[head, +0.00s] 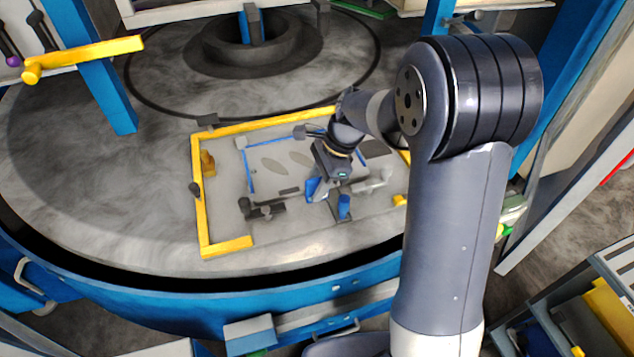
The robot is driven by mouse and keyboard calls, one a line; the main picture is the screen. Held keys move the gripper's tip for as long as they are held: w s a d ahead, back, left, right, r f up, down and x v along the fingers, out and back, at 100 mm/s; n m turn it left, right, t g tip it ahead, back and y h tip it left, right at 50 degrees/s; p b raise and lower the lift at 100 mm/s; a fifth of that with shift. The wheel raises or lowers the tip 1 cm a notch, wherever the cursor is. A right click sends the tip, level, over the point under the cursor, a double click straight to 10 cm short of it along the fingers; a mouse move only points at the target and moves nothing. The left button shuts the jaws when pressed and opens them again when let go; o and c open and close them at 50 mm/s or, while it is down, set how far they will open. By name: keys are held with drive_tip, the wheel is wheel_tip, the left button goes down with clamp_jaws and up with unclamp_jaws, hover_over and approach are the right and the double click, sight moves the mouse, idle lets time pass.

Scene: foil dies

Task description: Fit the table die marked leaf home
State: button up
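A flat pale grey plate (272,182) with leaf-like darker oval shapes on it lies on the round table, inside a yellow frame. It looks like the leaf die, but no mark can be read at this size. Blue strips run along its left and upper edges. My gripper (322,190) points down over the front right part of the plate, beside blue parts. My arm and gripper hide part of the plate's right side. Whether the fingers are open, or touch anything, cannot be made out.
The yellow frame (201,222) borders the work area, with a gap at the front. A dark clamp-like part (262,209) and a blue upright piece (344,206) stand near the front. A round dark hub (262,45) is behind. The table's left side is clear.

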drive_tip(key=shift+o, duration=0.7)
drive_tip(key=shift+s+f, duration=0.1)
drive_tip(key=b+v, duration=0.1)
drive_tip(key=v, duration=1)
drive_tip(key=shift+a+f, duration=0.1)
drive_tip(key=p+x, duration=0.1)
drive_tip(key=x, duration=0.9)
drive_tip(key=shift+f, duration=0.15)
drive_tip(key=shift+a+r+p, duration=0.1)
drive_tip(key=shift+r+p, duration=0.2)
drive_tip(key=shift+r, duration=0.05)
drive_tip(key=shift+f, duration=0.1)
